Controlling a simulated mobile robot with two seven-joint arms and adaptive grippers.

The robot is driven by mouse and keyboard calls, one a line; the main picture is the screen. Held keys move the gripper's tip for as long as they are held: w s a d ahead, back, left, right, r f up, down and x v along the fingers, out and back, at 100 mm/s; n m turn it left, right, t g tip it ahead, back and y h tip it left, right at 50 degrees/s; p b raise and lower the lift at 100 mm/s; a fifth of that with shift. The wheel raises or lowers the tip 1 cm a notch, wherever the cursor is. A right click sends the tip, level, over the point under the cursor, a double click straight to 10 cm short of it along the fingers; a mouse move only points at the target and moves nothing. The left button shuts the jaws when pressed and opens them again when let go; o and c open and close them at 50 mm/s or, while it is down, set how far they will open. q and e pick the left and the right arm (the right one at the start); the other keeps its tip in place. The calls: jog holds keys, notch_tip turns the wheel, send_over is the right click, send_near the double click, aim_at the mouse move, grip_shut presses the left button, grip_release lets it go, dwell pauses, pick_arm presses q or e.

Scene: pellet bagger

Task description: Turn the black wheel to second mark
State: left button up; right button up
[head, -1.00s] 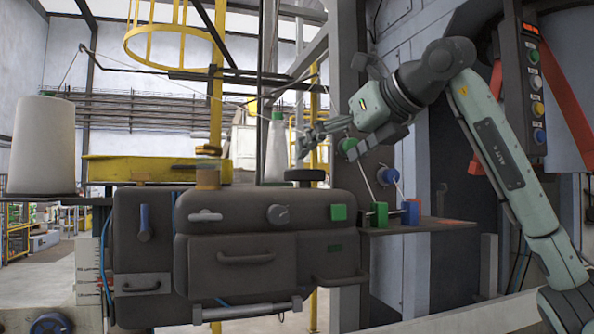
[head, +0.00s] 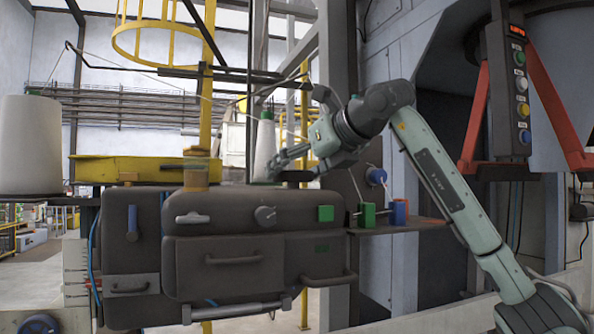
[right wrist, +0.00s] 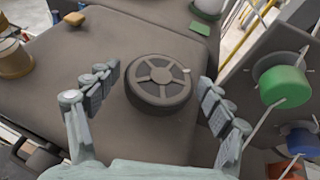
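The black wheel (right wrist: 158,83) lies flat on top of the dark machine housing. It has spokes and a small pale tick on its rim, at the right in the right wrist view. In the head view the wheel (head: 298,176) shows as a dark disc, partly behind my gripper. My right gripper (right wrist: 158,74) is open, with one finger left of the wheel and one right of it. Gaps show between both fingers and the rim. In the head view my right gripper (head: 274,166) is low over the housing top. My left gripper is not in view.
A green knob (right wrist: 285,86) and a blue knob (right wrist: 301,140) stand on a panel right of the wheel. A green patch (right wrist: 200,28) and a yellow-orange knob (right wrist: 85,18) are on the housing. A white cone (head: 264,148) stands behind it.

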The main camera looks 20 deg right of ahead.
jog(key=c, duration=0.8)
